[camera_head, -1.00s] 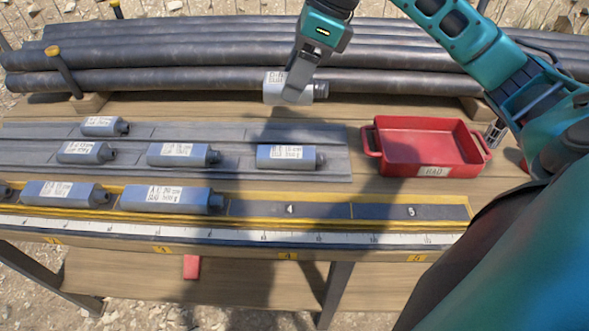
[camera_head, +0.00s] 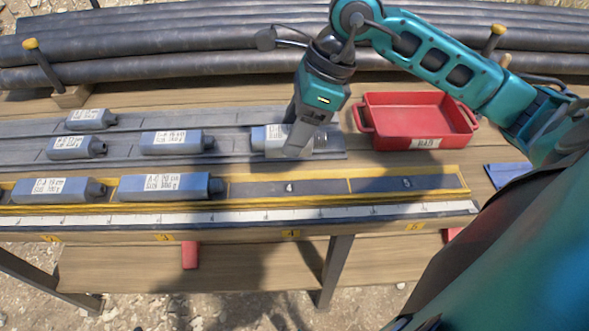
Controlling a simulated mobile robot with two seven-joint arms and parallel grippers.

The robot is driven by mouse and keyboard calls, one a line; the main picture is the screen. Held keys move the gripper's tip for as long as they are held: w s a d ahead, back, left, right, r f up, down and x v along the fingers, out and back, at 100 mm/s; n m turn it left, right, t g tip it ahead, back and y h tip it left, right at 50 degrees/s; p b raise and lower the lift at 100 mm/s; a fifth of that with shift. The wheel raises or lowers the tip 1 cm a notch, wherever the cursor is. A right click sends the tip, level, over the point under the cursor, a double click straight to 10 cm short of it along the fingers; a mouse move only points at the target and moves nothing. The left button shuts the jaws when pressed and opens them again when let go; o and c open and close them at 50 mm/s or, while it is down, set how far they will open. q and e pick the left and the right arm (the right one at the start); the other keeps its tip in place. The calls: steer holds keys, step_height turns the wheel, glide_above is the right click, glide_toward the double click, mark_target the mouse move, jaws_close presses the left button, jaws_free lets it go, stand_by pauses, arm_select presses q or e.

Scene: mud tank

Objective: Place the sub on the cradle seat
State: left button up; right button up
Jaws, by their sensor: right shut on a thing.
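My right gripper (camera_head: 297,150) is shut on a pale grey sub (camera_head: 265,138) with a white label, over the right part of the grey rack. The gripper fingers cover the sub's middle. I cannot tell whether it touches the rack or another sub behind it. The yellow-edged cradle (camera_head: 330,197) runs along the table's front. Its seats marked 4 (camera_head: 270,188) and 5 (camera_head: 385,184) are empty. Two subs lie in the cradle's left part, a long one (camera_head: 165,187) and a shorter one (camera_head: 50,190). My left gripper is not in view.
The grey rack (camera_head: 225,148) holds several other subs, including one at its middle (camera_head: 172,142). A red tray (camera_head: 415,98) stands right of the rack. Dark pipes (camera_head: 150,50) lie behind. A white ruler strip (camera_head: 230,219) runs along the front edge.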

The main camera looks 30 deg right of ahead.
step_height(320, 180, down, 7)
steer(key=shift+r, duration=0.15)
step_height(320, 180, down, 4)
steer(key=shift+f+b, duration=0.1)
steer(key=shift+b, duration=0.3)
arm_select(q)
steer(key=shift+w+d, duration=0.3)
arm_select(e)
steer(key=shift+f, duration=0.1)
steer(key=o, duration=1.4)
